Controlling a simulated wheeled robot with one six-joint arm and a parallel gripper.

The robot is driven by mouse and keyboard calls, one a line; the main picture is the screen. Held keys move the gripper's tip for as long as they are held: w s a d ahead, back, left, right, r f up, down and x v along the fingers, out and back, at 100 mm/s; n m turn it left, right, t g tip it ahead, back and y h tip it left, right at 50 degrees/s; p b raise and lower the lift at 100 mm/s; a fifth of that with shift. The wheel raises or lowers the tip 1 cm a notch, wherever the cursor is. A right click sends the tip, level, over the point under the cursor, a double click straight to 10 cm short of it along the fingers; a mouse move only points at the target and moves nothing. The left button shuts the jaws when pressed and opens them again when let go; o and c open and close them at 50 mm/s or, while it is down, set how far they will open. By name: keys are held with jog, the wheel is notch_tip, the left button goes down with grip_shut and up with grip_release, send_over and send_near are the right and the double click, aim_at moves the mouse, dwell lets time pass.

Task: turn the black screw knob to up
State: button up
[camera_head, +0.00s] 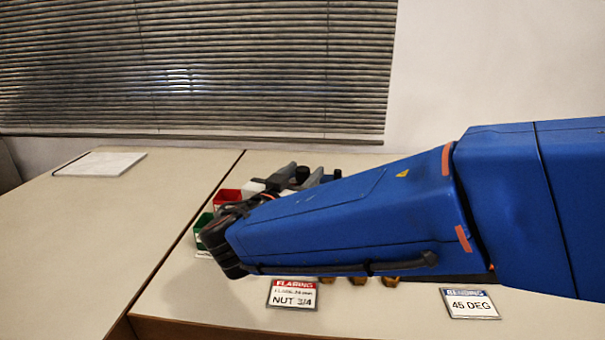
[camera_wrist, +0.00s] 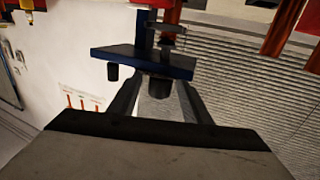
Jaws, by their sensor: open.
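In the wrist view, a blue bar (camera_wrist: 143,62) crosses the upper middle. A short black cylinder (camera_wrist: 160,88), which looks like the black screw knob, shows at the bar's lower edge, between the dark fingers of my gripper (camera_wrist: 158,84). The fingers are apart, one on each side of it; contact cannot be told. A grey cylindrical surface (camera_wrist: 155,107) shows between the fingers, nearer the camera. A second black cylinder (camera_wrist: 112,72) hangs at the bar's left end. The knob's turn position is not readable. In the head view, my blue arm hides much of the rig.
A red bin (camera_head: 226,197) and a green bin (camera_head: 203,222) stand left of my wrist. A NUT 3/4 card (camera_head: 292,294), a 45 DEG card (camera_head: 470,304) and brass parts (camera_head: 357,281) lie in front. The left table (camera_head: 90,240) is mostly clear, with a white pad (camera_head: 113,163).

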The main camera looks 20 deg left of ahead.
jog(key=shift+c, duration=0.6)
jog(key=c, duration=0.9)
jog(key=shift+d+n+y, duration=0.1)
jog(key=shift+n+y, duration=0.3)
jog(key=shift+y, duration=0.2)
jog(key=n+y, duration=0.2)
jog(key=y, duration=0.2)
jog(key=shift+d+n+g, duration=0.1)
jog(key=shift+n+g, duration=0.2)
jog(key=shift+n, duration=0.1)
jog(key=shift+n+g+y, duration=0.75)
jog(key=shift+n+y, duration=0.4)
jog(key=shift+y, duration=0.55)
jog(key=shift+n+g+y, duration=0.75)
jog(key=shift+n+y, duration=0.4)
jog(key=shift+y, duration=0.55)
jog(key=shift+a+n+g+y, duration=0.2)
jog(key=shift+n+g+y, duration=0.3)
jog(key=shift+y, duration=0.1)
jog(key=o, duration=1)
